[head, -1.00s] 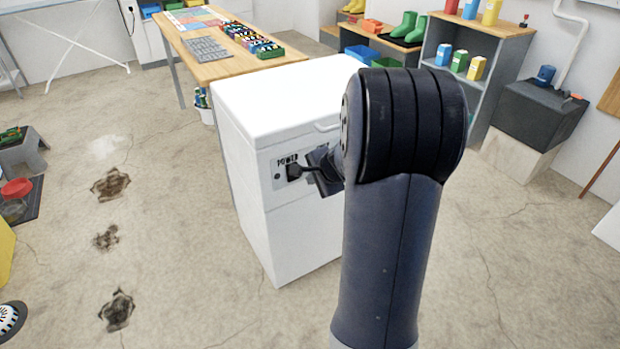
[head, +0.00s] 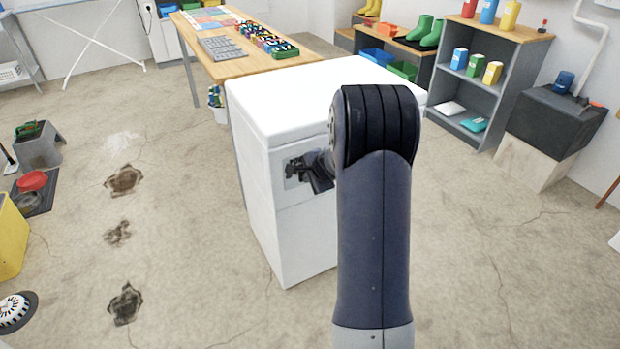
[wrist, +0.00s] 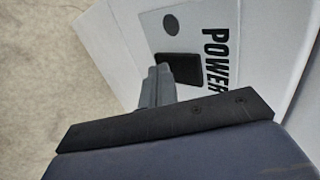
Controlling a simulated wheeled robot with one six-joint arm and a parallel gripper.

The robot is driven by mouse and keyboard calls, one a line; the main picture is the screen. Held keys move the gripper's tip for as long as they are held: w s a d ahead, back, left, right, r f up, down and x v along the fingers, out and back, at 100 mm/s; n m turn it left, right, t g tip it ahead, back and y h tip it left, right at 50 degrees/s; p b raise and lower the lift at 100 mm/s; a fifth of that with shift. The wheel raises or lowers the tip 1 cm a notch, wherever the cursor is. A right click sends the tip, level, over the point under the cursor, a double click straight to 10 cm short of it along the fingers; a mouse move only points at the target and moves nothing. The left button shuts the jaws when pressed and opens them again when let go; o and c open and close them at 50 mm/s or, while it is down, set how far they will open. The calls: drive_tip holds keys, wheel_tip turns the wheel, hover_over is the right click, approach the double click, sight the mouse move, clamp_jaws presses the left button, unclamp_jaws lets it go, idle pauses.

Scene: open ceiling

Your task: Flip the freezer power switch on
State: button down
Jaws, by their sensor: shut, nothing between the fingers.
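The white freezer (head: 282,235) stands ahead of me, with a pale control panel (head: 278,178) on its front. In the wrist view the panel (wrist: 205,20) carries the black word POWER (wrist: 215,60), a dark round spot (wrist: 170,24) and a black square switch (wrist: 184,68). My gripper (wrist: 157,72) is shut and empty. Its fingertips overlap the switch's edge in the wrist view; I cannot tell whether they touch. In the head view my gripper (head: 300,171) is at the panel and hides much of it. The switch's position is not clear.
A wooden table (head: 225,68) with trays stands behind the freezer. Grey shelves (head: 485,85) and a dark box (head: 555,125) stand at the right. Concrete floor is open on both sides of the freezer, with several broken patches (head: 124,180) at the left.

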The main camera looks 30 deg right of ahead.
drive_tip(key=b, duration=0.3)
drive_tip(key=shift+w, duration=0.2)
drive_tip(key=shift+r+p, duration=0.7)
drive_tip(key=shift+r, duration=0.1)
